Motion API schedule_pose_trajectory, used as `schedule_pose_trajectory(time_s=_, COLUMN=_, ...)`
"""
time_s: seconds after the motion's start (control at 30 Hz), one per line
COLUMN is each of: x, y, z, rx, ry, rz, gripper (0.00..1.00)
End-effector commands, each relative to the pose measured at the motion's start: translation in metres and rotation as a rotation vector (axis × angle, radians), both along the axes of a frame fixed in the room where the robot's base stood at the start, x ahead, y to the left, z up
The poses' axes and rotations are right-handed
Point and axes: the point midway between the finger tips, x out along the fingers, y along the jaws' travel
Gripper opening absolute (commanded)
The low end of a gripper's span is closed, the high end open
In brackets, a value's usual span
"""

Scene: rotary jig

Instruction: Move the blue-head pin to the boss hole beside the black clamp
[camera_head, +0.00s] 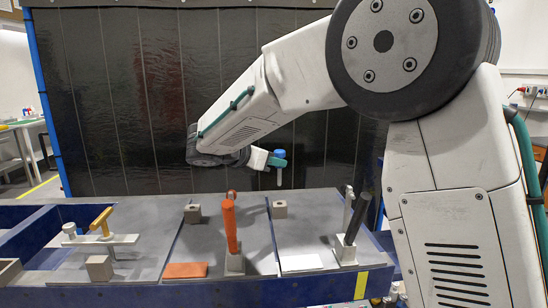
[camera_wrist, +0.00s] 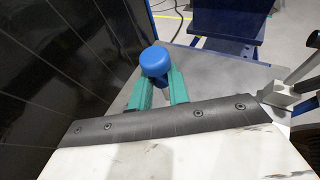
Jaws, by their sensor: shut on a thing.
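My gripper (camera_head: 274,162) is shut on the blue-head pin (camera_head: 280,154) and holds it in the air above the bench, its pale shank hanging down. In the wrist view the blue pin head (camera_wrist: 155,61) sits between my teal fingers (camera_wrist: 160,90); the shank is mostly hidden. The black clamp (camera_head: 357,220) stands at the right of the bench, its dark handle tilted. A grey boss block (camera_head: 279,210) is in the same bay, to the clamp's left, below the pin and apart from it. Its hole is too small to make out.
An orange clamp (camera_head: 230,222) stands upright in the middle bay, with another grey block (camera_head: 192,214) behind it. A yellow clamp (camera_head: 102,222) is at the left. A white plate (camera_head: 301,263) and an orange plate (camera_head: 185,270) lie in front. A dark curtain (camera_head: 150,100) hangs behind.

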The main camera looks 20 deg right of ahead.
Motion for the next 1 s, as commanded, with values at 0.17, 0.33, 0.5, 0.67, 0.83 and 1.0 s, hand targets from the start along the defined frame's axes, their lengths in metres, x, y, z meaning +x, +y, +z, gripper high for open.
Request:
schedule_pose_trajectory(time_s=0.17, x=0.000, y=-0.001, z=-0.019, rx=-0.002, ry=0.002, rz=-0.001, gripper=0.00)
schedule_pose_trajectory(time_s=0.33, x=0.000, y=-0.001, z=-0.033, rx=-0.002, ry=0.001, rz=-0.001, gripper=0.00)
schedule_pose_trajectory(time_s=0.5, x=0.000, y=-0.001, z=-0.042, rx=0.000, ry=0.001, rz=-0.001, gripper=0.00)
schedule_pose_trajectory(time_s=0.67, x=0.000, y=-0.001, z=-0.044, rx=0.000, ry=0.000, rz=-0.001, gripper=0.00)
schedule_pose_trajectory(time_s=0.83, x=0.000, y=-0.001, z=-0.044, rx=0.000, ry=0.000, rz=-0.001, gripper=0.00)
schedule_pose_trajectory(time_s=1.0, x=0.000, y=-0.001, z=-0.044, rx=0.000, ry=0.000, rz=-0.001, gripper=0.00)
